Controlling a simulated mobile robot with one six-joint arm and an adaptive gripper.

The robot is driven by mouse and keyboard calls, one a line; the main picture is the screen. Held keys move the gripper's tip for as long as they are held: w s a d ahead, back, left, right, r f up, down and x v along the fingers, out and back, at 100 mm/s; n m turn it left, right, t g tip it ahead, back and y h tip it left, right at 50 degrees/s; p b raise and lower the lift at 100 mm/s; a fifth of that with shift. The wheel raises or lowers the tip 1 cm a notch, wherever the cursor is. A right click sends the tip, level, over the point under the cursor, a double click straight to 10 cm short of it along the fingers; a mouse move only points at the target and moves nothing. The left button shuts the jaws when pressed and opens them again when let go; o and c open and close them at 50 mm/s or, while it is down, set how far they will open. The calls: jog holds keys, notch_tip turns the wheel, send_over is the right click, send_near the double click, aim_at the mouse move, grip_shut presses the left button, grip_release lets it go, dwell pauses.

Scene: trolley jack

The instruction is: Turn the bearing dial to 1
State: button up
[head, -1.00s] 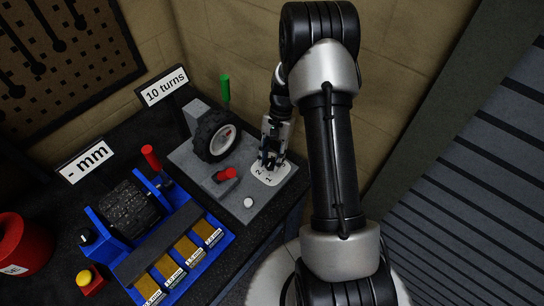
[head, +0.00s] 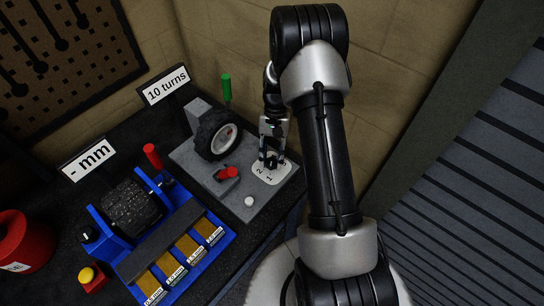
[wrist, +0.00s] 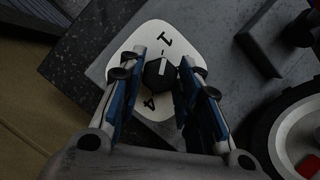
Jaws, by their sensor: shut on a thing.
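The bearing dial is a black faceted knob (wrist: 158,74) with a white pointer line, on a white rounded plate (wrist: 152,107) with black numerals. In the wrist view a 1 shows above the knob and a 4 below it; the pointer line runs upward, roughly toward the 1. The other numerals are partly hidden by my fingers. My gripper (wrist: 161,70) has one finger on each side of the knob and is shut on it. In the head view my gripper (head: 271,160) is down at the plate (head: 272,177), hiding the knob.
A wall rises close behind.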

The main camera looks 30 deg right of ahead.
jog(key=o, duration=1)
jog(key=shift+o, duration=0.2)
jog(key=v, duration=1.2)
